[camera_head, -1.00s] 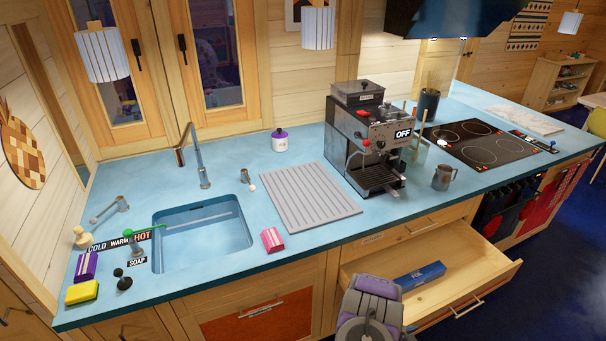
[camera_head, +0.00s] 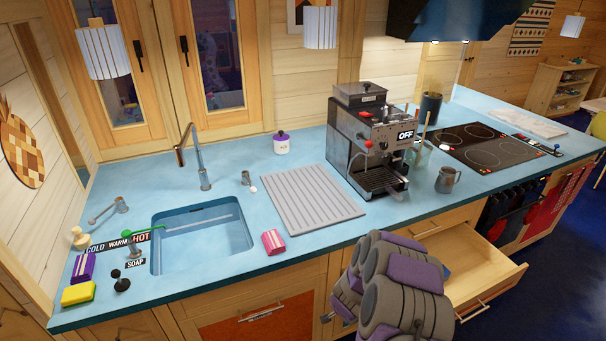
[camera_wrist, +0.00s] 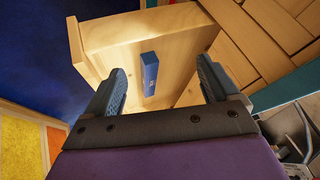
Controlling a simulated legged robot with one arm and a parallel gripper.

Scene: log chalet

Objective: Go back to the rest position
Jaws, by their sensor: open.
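My gripper (camera_wrist: 160,88) shows in the wrist view with its two blue-grey fingers wide apart and nothing between them. Beyond the fingers is the open wooden drawer (camera_wrist: 115,45), with a blue box (camera_wrist: 150,73) lying inside it, apart from the fingers. In the head view my grey and purple arm is folded up in front of the counter. It covers the left part of the open drawer (camera_head: 490,262) and most of the box. My gripper's fingers cannot be made out in the head view.
The drawer juts out below the counter. Dark blue floor lies free at right.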

